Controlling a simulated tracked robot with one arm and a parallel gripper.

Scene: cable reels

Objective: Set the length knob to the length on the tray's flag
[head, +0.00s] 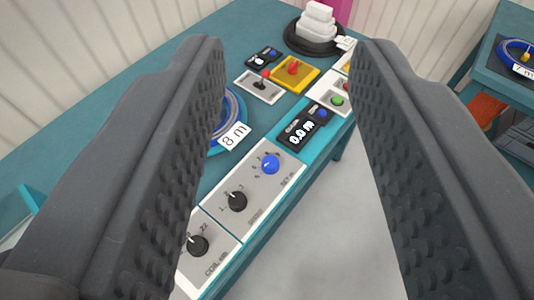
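My gripper (290,47) is open, with its two fingers wide apart and nothing between them. The blue knob (270,164), on a grey panel marked what looks like "SET m", shows between the fingers, apart from both. Small numbers ring it; its pointer setting is too small to tell. A white flag reading "8 m" (234,136) stands by a blue cable coil (236,105), partly hidden by the left finger. At the far right, another flag reads "7 m" (523,71), beside a second blue coil (516,50) on a dark tray. A display (301,130) reads "0.0 m".
Two black knobs (236,201) (197,245) sit on the panels nearer me. Beyond are a red-handled lever (262,83), a yellow box with a red control (295,73), a green button (337,100) and a black turntable with white blocks (317,22). Grey floor lies right of the bench.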

